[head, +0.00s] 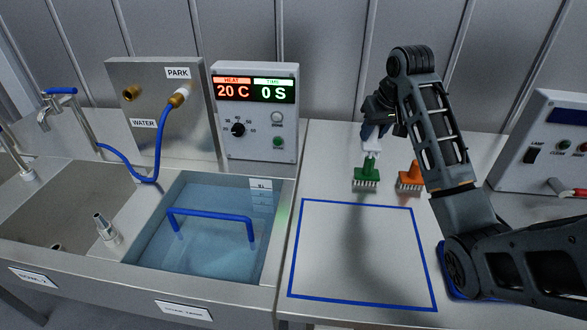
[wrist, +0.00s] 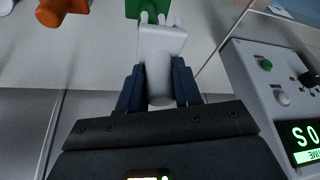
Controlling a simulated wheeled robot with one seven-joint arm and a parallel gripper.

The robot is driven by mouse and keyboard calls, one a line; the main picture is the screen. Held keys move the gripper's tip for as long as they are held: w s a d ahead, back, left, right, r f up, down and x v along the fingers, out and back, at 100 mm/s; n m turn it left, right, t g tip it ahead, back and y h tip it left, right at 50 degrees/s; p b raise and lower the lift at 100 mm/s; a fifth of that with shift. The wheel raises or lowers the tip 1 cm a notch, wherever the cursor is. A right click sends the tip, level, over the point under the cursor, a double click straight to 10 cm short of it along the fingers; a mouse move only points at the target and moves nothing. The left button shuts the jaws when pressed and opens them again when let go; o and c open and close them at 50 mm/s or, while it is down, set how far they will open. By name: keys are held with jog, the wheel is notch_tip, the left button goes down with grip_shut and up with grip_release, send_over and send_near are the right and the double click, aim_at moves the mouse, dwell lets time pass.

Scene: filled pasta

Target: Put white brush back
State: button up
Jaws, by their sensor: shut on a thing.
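My gripper (head: 374,133) is shut on the white brush (head: 371,146), its blue fingers on either side of the handle. In the wrist view the white brush (wrist: 160,45) sits between the fingertips (wrist: 158,88), with its short bristles pointing away from my gripper. In the head view it is small and partly hidden by my gripper. It appears just above the green brush; I cannot tell whether they touch.
A green brush (head: 366,175) and an orange brush (head: 409,178) stand on the counter. A blue-outlined square (head: 330,255) in front is empty. A water tank (head: 200,235) with a blue handle lies left; a control panel (head: 256,110) stands behind it. A lamp box (head: 545,145) stands right.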

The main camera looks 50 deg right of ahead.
jog(key=w+a+f+b, duration=0.2)
jog(key=w+f+b, duration=0.1)
jog(key=b, duration=0.1)
jog(key=w+a+f+b, duration=0.1)
jog(key=w+f+b, duration=0.3)
jog(key=w+a+f+b, duration=0.2)
jog(key=w+f+b, duration=0.1)
jog(key=f+b, duration=0.1)
jog(key=shift+w+a, duration=0.35)
jog(key=shift+f, duration=0.15)
jog(key=o, duration=1)
jog(key=p+v, duration=0.4)
jog(key=v, duration=0.8)
